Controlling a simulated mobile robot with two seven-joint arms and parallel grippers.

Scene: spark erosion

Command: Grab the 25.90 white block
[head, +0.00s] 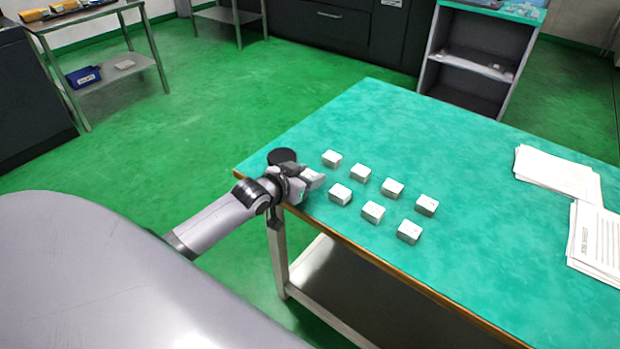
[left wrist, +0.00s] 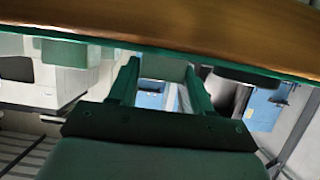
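Several small white blocks stand in two rows on the green table (head: 470,240) in the head view. The back row runs from a block (head: 332,158) at the left to one (head: 426,205) at the right. The front row runs from a block (head: 340,194) to one (head: 409,231). Any marks on them are too small to read, so I cannot tell which is 25.90. My left gripper (head: 314,179) is at the table's left corner, just left of the blocks. In the left wrist view its two fingers (left wrist: 160,85) are apart, with nothing visibly held. My right gripper is not in view.
Paper stacks (head: 556,173) (head: 596,240) lie at the table's right. The table's wooden edge (left wrist: 160,25) crosses the top of the left wrist view. A grey shelf unit (head: 475,60) stands behind the table. A metal side table (head: 100,50) is at the far left. Green floor between is clear.

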